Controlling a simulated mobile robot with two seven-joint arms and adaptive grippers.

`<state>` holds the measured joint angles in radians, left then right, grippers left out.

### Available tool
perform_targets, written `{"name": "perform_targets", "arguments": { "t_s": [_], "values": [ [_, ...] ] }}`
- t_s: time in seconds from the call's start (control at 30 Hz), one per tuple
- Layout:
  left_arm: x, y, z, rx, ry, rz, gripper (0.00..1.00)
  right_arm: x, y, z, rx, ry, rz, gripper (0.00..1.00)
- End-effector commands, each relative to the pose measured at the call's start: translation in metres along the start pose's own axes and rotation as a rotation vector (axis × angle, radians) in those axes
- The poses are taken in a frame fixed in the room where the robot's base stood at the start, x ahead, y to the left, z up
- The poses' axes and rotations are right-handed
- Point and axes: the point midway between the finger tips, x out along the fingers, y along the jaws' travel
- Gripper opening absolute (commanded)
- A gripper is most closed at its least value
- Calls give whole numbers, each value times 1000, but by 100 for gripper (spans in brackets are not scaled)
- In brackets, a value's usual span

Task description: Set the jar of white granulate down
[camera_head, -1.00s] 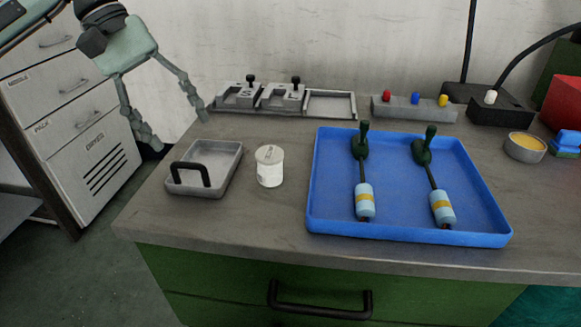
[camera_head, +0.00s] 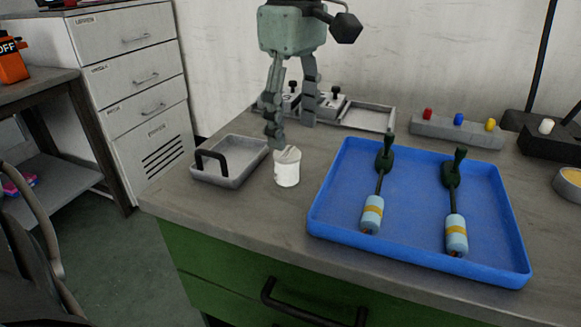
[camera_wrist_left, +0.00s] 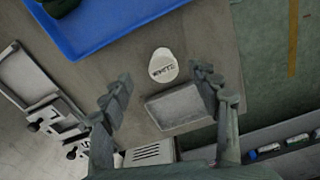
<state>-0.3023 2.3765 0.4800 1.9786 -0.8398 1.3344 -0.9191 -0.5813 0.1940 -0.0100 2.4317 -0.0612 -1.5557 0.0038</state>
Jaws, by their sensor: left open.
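The white jar (camera_head: 287,169) stands upright on the grey bench top, between the grey tray with a black handle and the blue tray. In the head view one finger overlaps the far side of the jar's top; in the wrist view the jar lies beyond the fingertips (camera_wrist_left: 158,88), clear of both. Whether a finger touches the jar I cannot tell. The granulate is hidden. My right gripper is not in view.
The grey tray (camera_head: 241,180) is close left of the jar; the blue tray (camera_head: 330,232) with two cable pieces is to the right. A grey fixture (camera_head: 365,117) stands behind, beside a block with coloured knobs (camera_head: 457,133). Bench in front of the jar is clear.

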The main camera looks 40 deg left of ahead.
Motion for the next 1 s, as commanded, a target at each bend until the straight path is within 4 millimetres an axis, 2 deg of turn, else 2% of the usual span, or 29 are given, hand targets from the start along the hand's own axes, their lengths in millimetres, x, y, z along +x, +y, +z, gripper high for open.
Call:
{"name": "perform_targets", "arguments": {
  "t_s": [0.13, 0.4, 0.7, 1.0],
  "values": [
    [18, -2, -2, 0, -1, -3, 61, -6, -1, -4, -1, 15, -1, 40],
    [55, -4, -5, 0, -1, -1, 61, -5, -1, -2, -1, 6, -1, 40],
    [58, -3, -5, 0, 0, 1, 60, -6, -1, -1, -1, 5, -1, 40],
    [58, -3, -5, 0, 0, 1, 23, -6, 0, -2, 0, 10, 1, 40]
  ]
}}
